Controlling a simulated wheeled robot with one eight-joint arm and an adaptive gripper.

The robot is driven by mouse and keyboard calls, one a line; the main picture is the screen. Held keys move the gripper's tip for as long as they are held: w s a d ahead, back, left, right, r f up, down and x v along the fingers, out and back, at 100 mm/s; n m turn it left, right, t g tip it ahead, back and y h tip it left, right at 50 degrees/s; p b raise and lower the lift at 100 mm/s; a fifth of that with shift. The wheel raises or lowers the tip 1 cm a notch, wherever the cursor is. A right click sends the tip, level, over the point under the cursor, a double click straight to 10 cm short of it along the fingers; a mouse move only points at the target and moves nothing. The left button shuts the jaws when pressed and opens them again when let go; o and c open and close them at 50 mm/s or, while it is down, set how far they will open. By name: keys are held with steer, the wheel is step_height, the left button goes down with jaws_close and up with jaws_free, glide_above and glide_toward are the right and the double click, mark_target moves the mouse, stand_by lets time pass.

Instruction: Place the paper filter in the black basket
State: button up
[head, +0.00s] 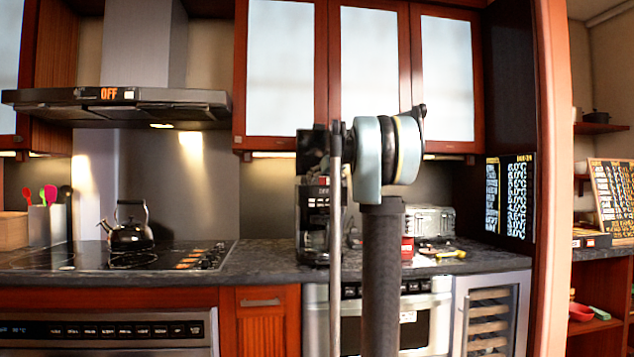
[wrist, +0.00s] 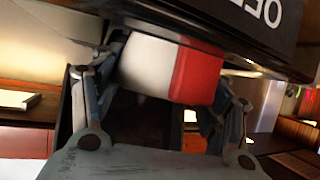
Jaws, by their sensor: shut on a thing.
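My gripper (wrist: 170,72) shows in the wrist view with its two fingers on either side of a red-and-white object (wrist: 196,76), and it is shut on it. I cannot tell for certain that this object is the paper filter. A black surface with white lettering (wrist: 225,28) is close beyond the object; whether they touch is unclear. In the head view a black coffee machine (head: 313,215) stands on the counter, partly behind my arm. My gripper is not clearly visible there. I cannot make out the black basket in either view.
A dark counter (head: 262,258) runs along the wall. A kettle (head: 130,228) stands on the cooktop at left. A silver toaster-like box (head: 434,221) and a yellow item (head: 450,254) are right of my arm. Cabinets (head: 286,75) hang above.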

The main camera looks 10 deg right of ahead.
steer(key=o, duration=0.7)
steer(key=shift+r, duration=0.1)
steer(key=shift+r, duration=0.25)
steer(key=v, duration=1.2)
steer(key=shift+r, duration=0.2)
